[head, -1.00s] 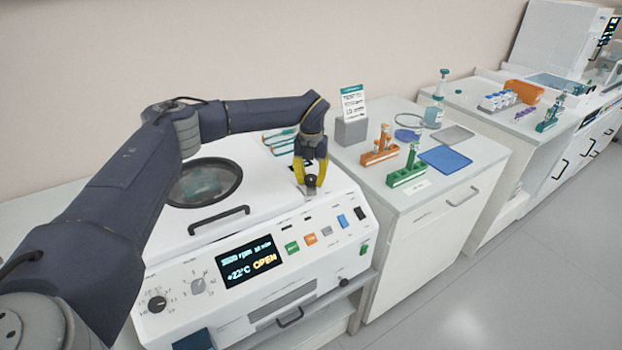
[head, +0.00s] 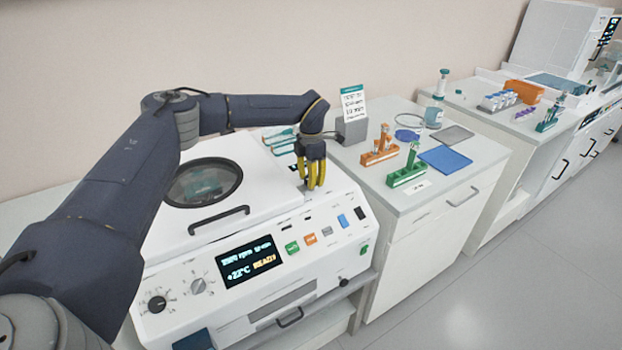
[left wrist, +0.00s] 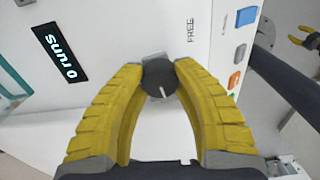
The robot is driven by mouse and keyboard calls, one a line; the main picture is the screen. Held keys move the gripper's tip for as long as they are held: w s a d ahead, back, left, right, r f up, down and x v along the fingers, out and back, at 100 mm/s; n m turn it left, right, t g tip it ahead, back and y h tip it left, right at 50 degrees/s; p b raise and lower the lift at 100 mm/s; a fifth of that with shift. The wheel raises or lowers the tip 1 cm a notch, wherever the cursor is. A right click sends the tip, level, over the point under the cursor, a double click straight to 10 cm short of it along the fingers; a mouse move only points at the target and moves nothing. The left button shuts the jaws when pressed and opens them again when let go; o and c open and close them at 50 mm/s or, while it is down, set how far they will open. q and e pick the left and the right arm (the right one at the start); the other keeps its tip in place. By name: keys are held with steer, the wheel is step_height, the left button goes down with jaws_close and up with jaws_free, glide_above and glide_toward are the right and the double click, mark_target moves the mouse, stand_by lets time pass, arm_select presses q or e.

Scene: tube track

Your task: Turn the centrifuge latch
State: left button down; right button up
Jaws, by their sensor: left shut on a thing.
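The centrifuge (head: 330,199) is a white machine with a closed lid (head: 258,181), a round window and a dark handle. In the left wrist view, the left gripper's yellow fingertips (left wrist: 159,75) are shut on the latch (left wrist: 159,80), a dark round knob with a white pointer line, near the printed word FREE. In the head view the fingers hide the knob. My right gripper (left wrist: 304,38) shows small at the wrist view's upper right edge; its jaw state is unclear.
To the right, a cabinet top holds an orange tube rack (head: 380,156), a green tube rack (head: 407,176), a blue pad (head: 445,159) and a sign in a grey stand (head: 351,131). Another bench with bottles and racks stands beyond. The floor (head: 480,290) in front is clear.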

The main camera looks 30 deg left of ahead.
arm_select(q)
steer(key=shift+m, duration=0.9)
steer(key=c, duration=1.1)
jaws_free()
steer(key=shift+c, duration=0.2)
steer(key=shift+r, duration=0.1)
step_height(320, 180, up, 12)
